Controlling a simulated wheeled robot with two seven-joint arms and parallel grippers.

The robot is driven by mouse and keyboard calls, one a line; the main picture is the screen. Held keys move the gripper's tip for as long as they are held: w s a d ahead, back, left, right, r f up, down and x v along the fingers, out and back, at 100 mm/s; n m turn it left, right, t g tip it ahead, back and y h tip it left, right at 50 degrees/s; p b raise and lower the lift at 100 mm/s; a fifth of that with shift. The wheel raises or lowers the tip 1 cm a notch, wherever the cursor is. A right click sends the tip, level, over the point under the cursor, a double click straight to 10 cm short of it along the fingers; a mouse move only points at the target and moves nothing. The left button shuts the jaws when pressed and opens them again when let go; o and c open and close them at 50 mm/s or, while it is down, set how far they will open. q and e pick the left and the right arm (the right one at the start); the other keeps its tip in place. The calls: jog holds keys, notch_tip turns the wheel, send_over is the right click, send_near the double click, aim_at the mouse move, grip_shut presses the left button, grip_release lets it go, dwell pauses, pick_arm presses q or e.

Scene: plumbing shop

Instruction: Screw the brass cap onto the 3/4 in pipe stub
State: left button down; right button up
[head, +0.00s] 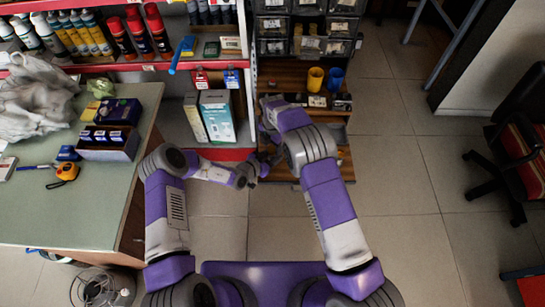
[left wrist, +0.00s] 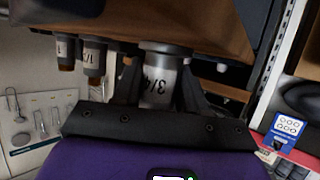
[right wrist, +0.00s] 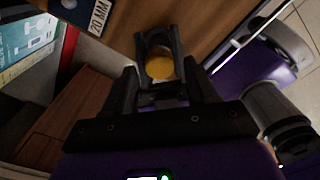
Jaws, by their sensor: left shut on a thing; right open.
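The 3/4 in pipe stub (left wrist: 160,78) is grey, with its label upside down in the left wrist view. It joins the wooden rack (left wrist: 215,14) at the top of that picture. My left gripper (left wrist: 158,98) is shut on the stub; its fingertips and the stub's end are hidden. The brass cap (right wrist: 160,68) shows as a yellow disc in the right wrist view. My right gripper (right wrist: 160,48) is open, with its fingers on both sides of the cap; I cannot tell whether they touch it. In the head view both grippers meet at the rack, where cap and stub are too small to make out.
Two smaller labelled stubs (left wrist: 93,58) (left wrist: 65,52) stand beside the 3/4 in one. A yellow cup (head: 316,78) and a blue cup (head: 334,78) stand on the rack. A counter (head: 75,207) is at left.

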jog(key=shift+f, duration=0.8)
jog(key=shift+c, duration=0.3)
grip_shut()
jog(key=m, duration=1)
jog(key=shift+o, duration=0.7)
grip_release()
jog(key=shift+s, duration=0.1)
jog(key=shift+a, duration=0.1)
